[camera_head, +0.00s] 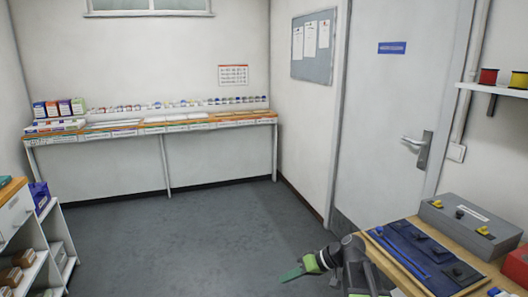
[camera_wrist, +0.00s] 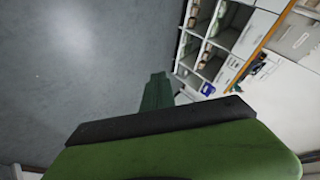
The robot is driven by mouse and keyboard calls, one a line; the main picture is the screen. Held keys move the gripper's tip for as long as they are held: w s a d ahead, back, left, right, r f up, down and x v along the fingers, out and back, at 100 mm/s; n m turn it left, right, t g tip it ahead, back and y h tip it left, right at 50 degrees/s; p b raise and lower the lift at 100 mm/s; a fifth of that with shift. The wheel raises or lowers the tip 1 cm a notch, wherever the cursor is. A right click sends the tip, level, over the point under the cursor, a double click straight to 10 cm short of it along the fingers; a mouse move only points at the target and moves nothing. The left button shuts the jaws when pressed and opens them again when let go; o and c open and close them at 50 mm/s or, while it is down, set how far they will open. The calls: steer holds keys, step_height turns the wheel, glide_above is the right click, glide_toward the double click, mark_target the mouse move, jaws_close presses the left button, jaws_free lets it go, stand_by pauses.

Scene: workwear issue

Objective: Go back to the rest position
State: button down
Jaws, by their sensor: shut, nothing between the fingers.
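My gripper (camera_head: 292,274) shows at the bottom middle of the head view, held out to the left above open grey floor (camera_head: 190,245). Its green fingers look closed together, with nothing between them. In the wrist view my gripper (camera_wrist: 157,92) also shows as a narrow green shape pointing away over the floor. My arm reaches in from the lower right of the head view, beside the wooden bench (camera_head: 478,268).
The bench carries a blue mat (camera_head: 408,247), a grey box (camera_head: 470,225) and a red box (camera_head: 516,265). A white shelf unit (camera_head: 30,245) stands at left. A long counter (camera_head: 150,128) runs along the back wall. A door (camera_head: 395,130) is at right. The middle floor is clear.

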steer(key=s+a+f+g+h, duration=0.2)
steer(key=s+a+f+h, duration=0.15)
steer(key=s+f, duration=0.2)
steer(key=s+d+f+m+h, duration=0.2)
steer(key=d+m+h, duration=0.1)
steer(key=d, duration=0.3)
steer(key=s+d+f+m+h, duration=0.1)
steer(key=s+d+m+h, duration=0.1)
steer(key=d+h, duration=0.3)
step_height(320, 180, up, 12)
steer(key=d+y+p, duration=0.1)
steer(key=p, duration=1.1)
steer(key=shift+y, duration=0.35)
steer(key=shift+s, duration=0.1)
